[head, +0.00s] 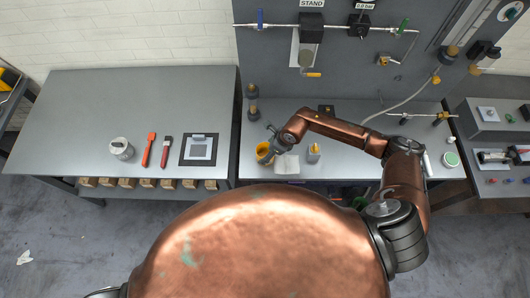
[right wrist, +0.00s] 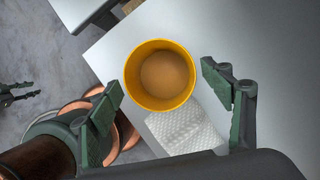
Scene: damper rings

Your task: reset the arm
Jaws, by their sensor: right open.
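My right arm reaches over the right-hand bench, and its gripper (head: 272,143) is just above and beside a yellow cup (head: 263,151). In the right wrist view the open fingers (right wrist: 163,88) appear on either side of the round yellow cup (right wrist: 131,82), with gaps between them and its rim. The cup has a brownish-orange inside. I cannot tell how high the fingers are above the bench. My left gripper is not seen in the head view; dark finger-like parts (right wrist: 16,97) at the left edge of the right wrist view may be it.
A white textured pad (head: 288,165) lies beside the cup, near the bench's front edge. A yellow-topped item (head: 314,152) stands right of it. The left table (head: 85,110) holds a pale tub, two brushes and a dark-framed square. A panel with rods and clamps stands behind.

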